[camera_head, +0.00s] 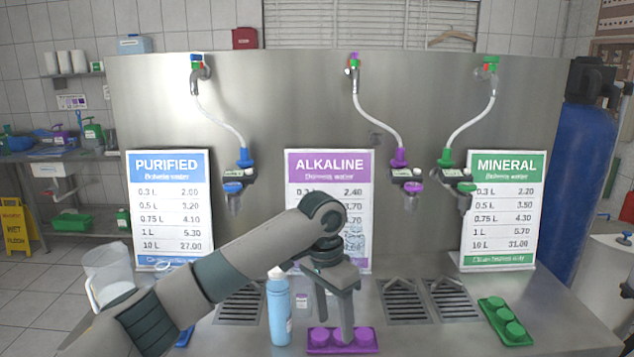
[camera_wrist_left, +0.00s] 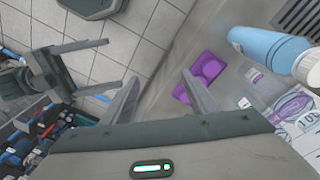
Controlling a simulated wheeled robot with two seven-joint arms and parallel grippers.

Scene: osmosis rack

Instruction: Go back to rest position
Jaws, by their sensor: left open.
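My left gripper (camera_head: 334,328) reaches in from the left over the counter, fingers pointing down, just above or in front of the purple tray (camera_head: 368,341); contact cannot be told. Its fingers are apart and empty in the left wrist view (camera_wrist_left: 160,77). The purple tray also shows there (camera_wrist_left: 181,94), beyond the fingers. A second gripper, apparently my right one (camera_wrist_left: 110,67), shows at the left of the wrist view with its two fingers apart and nothing between them. It is not in the head view.
A blue bottle (camera_head: 279,310) stands upright close left of the left gripper. A clear pitcher (camera_head: 108,270) is partly behind my arm. A green tray (camera_head: 505,320) with caps lies at right. Price signs (camera_head: 168,205) and hose taps (camera_head: 400,172) stand behind. Drain grates (camera_head: 404,300) lie between.

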